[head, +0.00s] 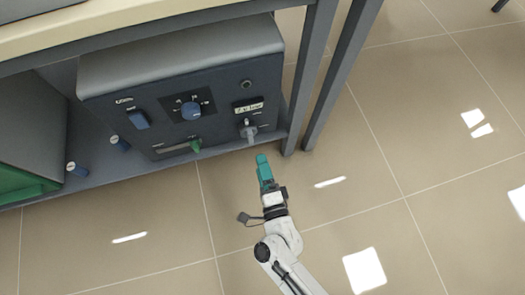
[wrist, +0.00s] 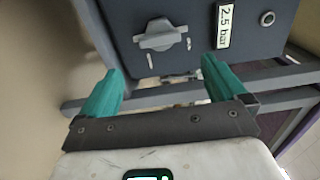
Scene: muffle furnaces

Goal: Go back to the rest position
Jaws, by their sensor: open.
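My gripper (head: 262,160) is in front of the lower right corner of a dark grey box-like device (head: 225,62). In the wrist view my gripper (wrist: 160,88) shows two teal fingers spread apart with nothing between them. It is apart from the device. A grey knob (head: 248,130) on the panel is just beyond the fingertips; the knob also shows in the wrist view (wrist: 160,36). A "2.5 bar" label (wrist: 223,27) sits beside it.
The device stands on the low shelf of a grey-framed table (head: 150,12). Table legs (head: 312,75) rise right of the device. The panel also has a blue dial (head: 191,110), a blue switch (head: 138,119) and a green slider (head: 195,146). The tiled floor (head: 430,130) at right is clear.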

